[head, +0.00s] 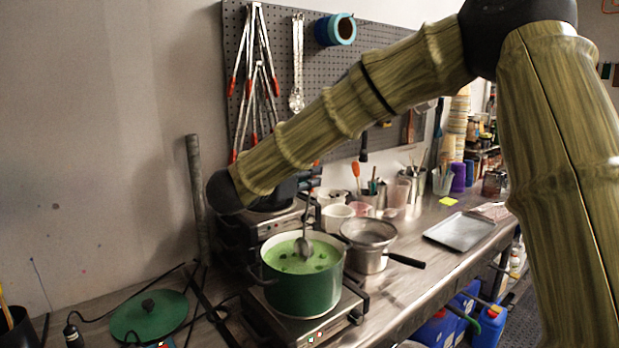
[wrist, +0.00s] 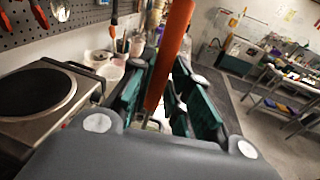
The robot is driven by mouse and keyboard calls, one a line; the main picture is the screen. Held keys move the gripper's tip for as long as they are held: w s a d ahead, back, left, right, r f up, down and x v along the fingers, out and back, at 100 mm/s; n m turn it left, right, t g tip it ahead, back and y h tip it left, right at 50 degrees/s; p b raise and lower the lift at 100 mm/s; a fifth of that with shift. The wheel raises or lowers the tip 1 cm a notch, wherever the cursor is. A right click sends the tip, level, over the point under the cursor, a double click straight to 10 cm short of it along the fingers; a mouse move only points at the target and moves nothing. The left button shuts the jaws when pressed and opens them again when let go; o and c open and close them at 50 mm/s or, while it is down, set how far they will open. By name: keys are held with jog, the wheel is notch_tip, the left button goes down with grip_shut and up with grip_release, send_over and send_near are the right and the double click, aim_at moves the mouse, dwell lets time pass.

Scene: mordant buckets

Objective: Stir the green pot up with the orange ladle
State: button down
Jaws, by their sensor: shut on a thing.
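The green pot (head: 303,290) stands on a hot plate on the workbench and holds bright green liquid (head: 285,262) with dark lumps in it. My gripper (head: 310,181) is above the pot, shut on the orange ladle. The ladle's orange handle (wrist: 172,50) stands up between the teal fingers (wrist: 158,95) in the wrist view. Its metal bowl (head: 304,248) hangs down inside the pot's rim. The bowl shows almost whole, at or just over the liquid; I cannot tell if it touches.
A steel saucepan (head: 369,240) stands close to the pot's right. The green lid (head: 148,316) lies at its left. A second hot plate (wrist: 38,95) is behind the pot. White bowls (head: 337,214) and a metal tray (head: 460,231) are farther along the bench.

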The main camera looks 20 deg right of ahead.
aim_at(309, 191)
jog(key=shift+s+a+f+b, duration=0.1)
jog(key=shift+a+f+b, duration=0.1)
jog(key=shift+f+b, duration=0.85)
jog(key=shift+s+a+f+b, duration=0.1)
jog(key=shift+a+f+b, duration=0.1)
jog(key=shift+f+b, duration=0.8)
jog(key=shift+w+d, duration=0.1)
jog(key=shift+d, duration=0.05)
